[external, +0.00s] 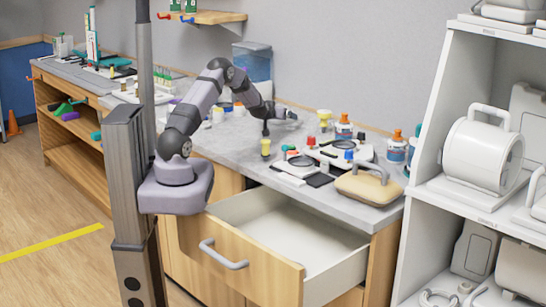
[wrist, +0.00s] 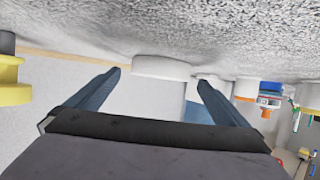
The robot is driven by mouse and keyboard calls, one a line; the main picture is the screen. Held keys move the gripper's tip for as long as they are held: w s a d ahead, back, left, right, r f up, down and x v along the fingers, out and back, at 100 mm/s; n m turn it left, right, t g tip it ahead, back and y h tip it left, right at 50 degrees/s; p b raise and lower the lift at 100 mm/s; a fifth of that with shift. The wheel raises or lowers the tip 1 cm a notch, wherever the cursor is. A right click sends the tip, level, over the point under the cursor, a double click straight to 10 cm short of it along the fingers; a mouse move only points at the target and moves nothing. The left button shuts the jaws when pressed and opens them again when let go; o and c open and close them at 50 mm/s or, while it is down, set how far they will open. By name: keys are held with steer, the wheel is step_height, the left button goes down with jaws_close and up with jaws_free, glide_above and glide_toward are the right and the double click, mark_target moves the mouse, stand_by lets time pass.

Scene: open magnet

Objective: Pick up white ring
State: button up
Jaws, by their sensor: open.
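My gripper (external: 289,115) is low over the grey counter, with its fingers reaching out roughly level. In the wrist view my gripper (wrist: 158,80) is open, with two blue-grey fingers spread apart and nothing held. A low, round white object (wrist: 160,67) sits on the counter between the fingertips, nearer the left one. It looks like the white ring seen edge-on, but its hole is not visible. Whether a finger touches it cannot be told. I cannot make out the ring clearly in the external view.
The wrist picture appears upside down, with the counter at top. Yellow cups, bottles and white devices crowd the counter (external: 232,143). An open drawer (external: 285,240) juts out below.

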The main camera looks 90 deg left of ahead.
steer(key=shift+x, duration=2.6)
steer(key=shift+s+r, duration=0.1)
steer(key=c, duration=1.1)
